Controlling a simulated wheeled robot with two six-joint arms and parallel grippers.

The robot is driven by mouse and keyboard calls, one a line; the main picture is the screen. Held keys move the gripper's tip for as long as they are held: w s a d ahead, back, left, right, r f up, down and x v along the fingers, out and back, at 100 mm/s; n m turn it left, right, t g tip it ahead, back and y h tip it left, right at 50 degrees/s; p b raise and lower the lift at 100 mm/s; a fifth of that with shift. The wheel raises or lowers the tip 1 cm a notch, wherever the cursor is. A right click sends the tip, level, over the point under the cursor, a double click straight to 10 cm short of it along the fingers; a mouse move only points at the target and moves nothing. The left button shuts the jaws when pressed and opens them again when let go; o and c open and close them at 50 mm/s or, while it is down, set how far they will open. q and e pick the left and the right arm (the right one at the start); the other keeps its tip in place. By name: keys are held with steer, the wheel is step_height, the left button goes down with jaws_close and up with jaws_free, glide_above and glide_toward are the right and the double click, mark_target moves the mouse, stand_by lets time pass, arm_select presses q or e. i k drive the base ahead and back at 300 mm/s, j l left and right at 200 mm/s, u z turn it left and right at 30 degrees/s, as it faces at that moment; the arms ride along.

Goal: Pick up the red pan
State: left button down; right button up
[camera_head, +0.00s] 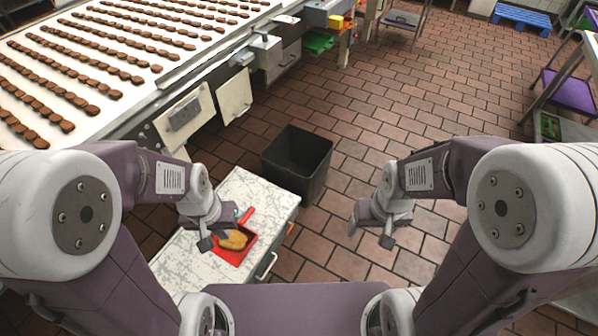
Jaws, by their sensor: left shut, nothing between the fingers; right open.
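The red pan (233,256) lies on the white, scuffed top of a low cabinet (262,193), left of the picture's middle. Its red handle (246,215) points up and to the right. A yellow-brown item (235,240) lies in the pan. My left gripper (213,243) is shut and empty, at the left edge of the pan and partly in front of it. I cannot tell whether it touches the pan. My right gripper (369,238) is open and empty, above the tiled floor, well right of the cabinet.
A black bin (298,160) stands just behind the cabinet. A conveyor (150,75) with rows of brown cookies runs along the upper left. A green tray (318,42) sits beside the machine. A purple-shelved rack (572,92) stands at the far right. The brick-tiled floor in the middle is free.

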mark_target(234, 252)
steer(key=l+u, duration=0.25)
steer(key=l, duration=0.15)
steer(key=i+l+u, duration=0.5)
steer(key=l, duration=0.15)
steer(key=l+u, duration=0.3)
steer(key=i+l+u, duration=0.25)
steer(key=l, duration=0.25)
steer(key=l+u, duration=0.25)
steer(key=l, duration=0.15)
steer(key=i+l+u, duration=0.65)
steer(key=l, duration=0.25)
steer(key=k+j, duration=0.05)
steer(key=k, duration=0.05)
